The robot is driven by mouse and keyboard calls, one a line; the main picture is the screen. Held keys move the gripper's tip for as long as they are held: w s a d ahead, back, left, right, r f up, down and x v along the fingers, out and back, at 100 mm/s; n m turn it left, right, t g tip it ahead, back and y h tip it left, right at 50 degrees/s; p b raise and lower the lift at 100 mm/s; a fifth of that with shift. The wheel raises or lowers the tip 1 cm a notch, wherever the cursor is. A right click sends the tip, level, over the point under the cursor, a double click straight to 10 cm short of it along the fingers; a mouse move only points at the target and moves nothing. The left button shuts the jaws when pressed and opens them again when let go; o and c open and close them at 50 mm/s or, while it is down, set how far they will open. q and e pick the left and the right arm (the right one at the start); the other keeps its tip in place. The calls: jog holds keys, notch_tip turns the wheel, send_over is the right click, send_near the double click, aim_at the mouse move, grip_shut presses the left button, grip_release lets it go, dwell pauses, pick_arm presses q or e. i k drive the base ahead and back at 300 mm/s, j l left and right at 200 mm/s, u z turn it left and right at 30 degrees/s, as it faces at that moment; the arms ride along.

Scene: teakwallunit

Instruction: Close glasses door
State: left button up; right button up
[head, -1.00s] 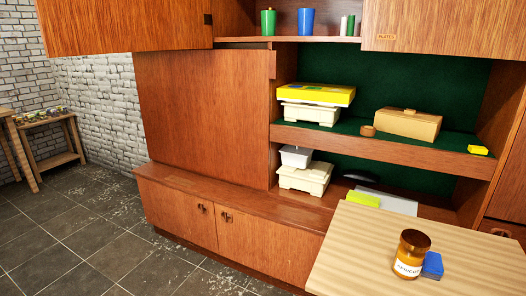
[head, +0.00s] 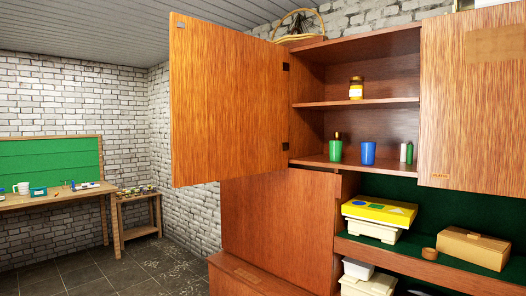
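An upper cabinet door (head: 228,105) of orange-brown wood stands wide open, swung out to the left on dark hinges at its right edge. I take it to be the glasses door, though no readable label shows on it. The open upper cabinet (head: 375,65) beside it has two visible shelf levels. A green cup (head: 336,151), a blue cup (head: 368,154) and small green and white items stand on its bottom. A jar with a yellow label (head: 356,88) stands on the shelf above. Neither gripper is in view.
A shut door labelled plates (head: 475,100) is at the upper right. A lower wood panel (head: 280,215) is below the open door. A yellow box (head: 380,211) and a tan box (head: 473,248) sit in the green-backed niche. A workbench (head: 55,197) stands far left.

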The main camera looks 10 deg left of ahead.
aim_at(229, 89)
jog(key=j+z, duration=0.2)
jog(key=z, duration=0.2)
jog(key=i+j+z, duration=0.1)
jog(key=z, duration=0.3)
jog(key=j+z, duration=0.4)
jog(key=j, duration=0.65)
jog(key=j+z, duration=0.1)
jog(key=j, duration=0.6)
jog(key=k+j+z, duration=0.1)
jog(key=j, duration=0.55)
jog(key=j+z, duration=0.15)
jog(key=j, duration=0.5)
jog(key=k+j, duration=0.1)
jog(key=j, duration=0.85)
jog(key=k+j, duration=0.15)
jog(key=j, duration=0.35)
jog(key=k+j, duration=0.1)
jog(key=j, duration=0.4)
